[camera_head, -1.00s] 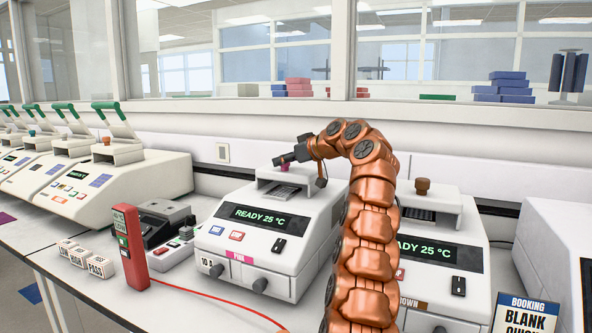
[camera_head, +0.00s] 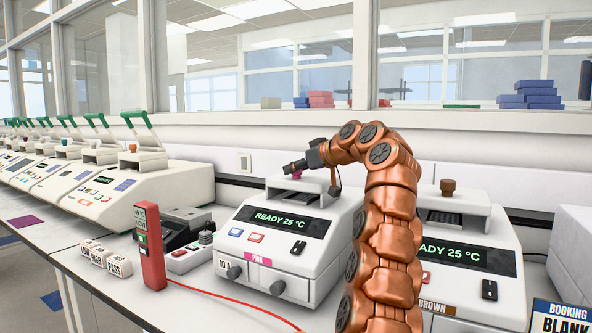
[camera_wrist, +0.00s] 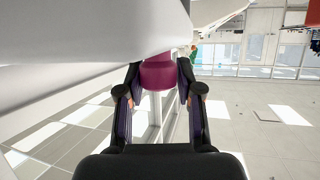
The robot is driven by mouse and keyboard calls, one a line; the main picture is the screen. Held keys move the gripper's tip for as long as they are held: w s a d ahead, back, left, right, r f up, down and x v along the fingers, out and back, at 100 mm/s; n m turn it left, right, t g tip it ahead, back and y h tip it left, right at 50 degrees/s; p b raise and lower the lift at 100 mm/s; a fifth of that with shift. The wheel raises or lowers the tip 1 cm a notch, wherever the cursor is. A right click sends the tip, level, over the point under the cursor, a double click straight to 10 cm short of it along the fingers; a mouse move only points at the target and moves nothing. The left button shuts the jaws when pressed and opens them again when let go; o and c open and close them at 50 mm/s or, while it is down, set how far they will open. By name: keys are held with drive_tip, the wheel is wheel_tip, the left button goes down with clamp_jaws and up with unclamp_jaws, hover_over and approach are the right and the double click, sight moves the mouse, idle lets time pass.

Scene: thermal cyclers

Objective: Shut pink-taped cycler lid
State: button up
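The pink-taped cycler (camera_head: 285,240) is the white machine with a PINK label and a display reading "READY 25 °C". Its lid (camera_head: 295,186) stands raised, with a dark gap under it. A pink knob (camera_head: 297,175) is on the lid, mostly hidden by my gripper (camera_head: 293,167). In the wrist view, the pink knob (camera_wrist: 159,75) sits between the two fingertips of my gripper (camera_wrist: 159,72). The pale lid surface fills the upper left of that view.
The brown-labelled cycler (camera_head: 465,250) stands close on the right, beyond my arm. A red handheld device (camera_head: 150,245) with a red cable, a black device (camera_head: 180,228) and white blocks (camera_head: 105,260) are at left. Several cyclers with green-handled lids (camera_head: 135,190) line the far left.

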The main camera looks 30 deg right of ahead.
drive_tip(key=o, duration=0.4)
drive_tip(key=shift+a, duration=0.3)
drive_tip(key=shift+o, duration=0.2)
drive_tip(key=shift+s+d, duration=0.1)
drive_tip(key=shift+s+r, duration=0.1)
drive_tip(key=shift+s+d+r, duration=0.15)
drive_tip(key=shift+s+r, duration=0.2)
drive_tip(key=shift+s, duration=0.2)
drive_tip(key=v, duration=1)
drive_tip(key=shift+s+d, duration=0.2)
drive_tip(key=shift+s, duration=0.05)
drive_tip(key=shift+f, duration=0.1)
